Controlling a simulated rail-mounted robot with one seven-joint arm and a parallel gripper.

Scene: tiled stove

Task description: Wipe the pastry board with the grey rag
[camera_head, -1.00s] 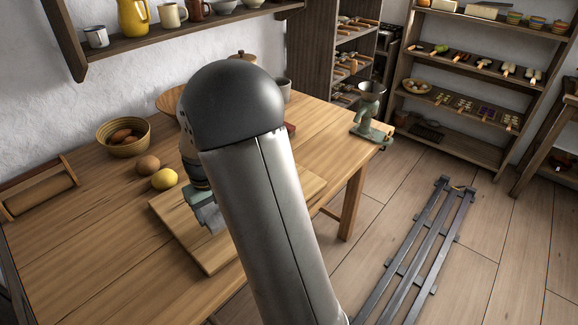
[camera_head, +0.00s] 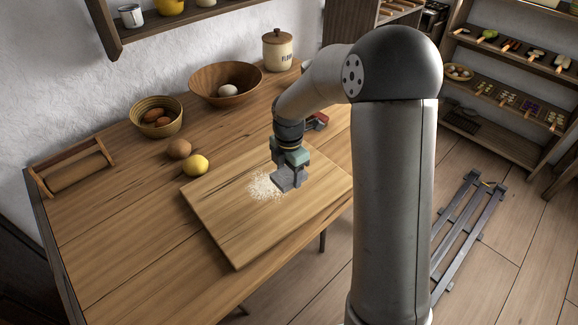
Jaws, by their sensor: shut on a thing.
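The pastry board (camera_head: 235,225) is a pale wooden board lying on the table, with a patch of pale crumbs or flour (camera_head: 265,186) near its middle. My gripper (camera_head: 288,172) points down over the board, just right of the patch. It is shut on the grey rag (camera_head: 287,181), which looks like a small folded pad. The rag is at or just above the board; I cannot tell whether it touches. Part of the board's right side is hidden behind my arm.
On the wooden table (camera_head: 110,240), a lemon (camera_head: 195,165), a brown round item (camera_head: 179,149), a basket (camera_head: 156,117), a wooden bowl (camera_head: 226,84), a flour jar (camera_head: 278,50) and a rolling pin in a holder (camera_head: 75,173) stand left of and behind the board. A red item (camera_head: 317,121) lies behind my gripper.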

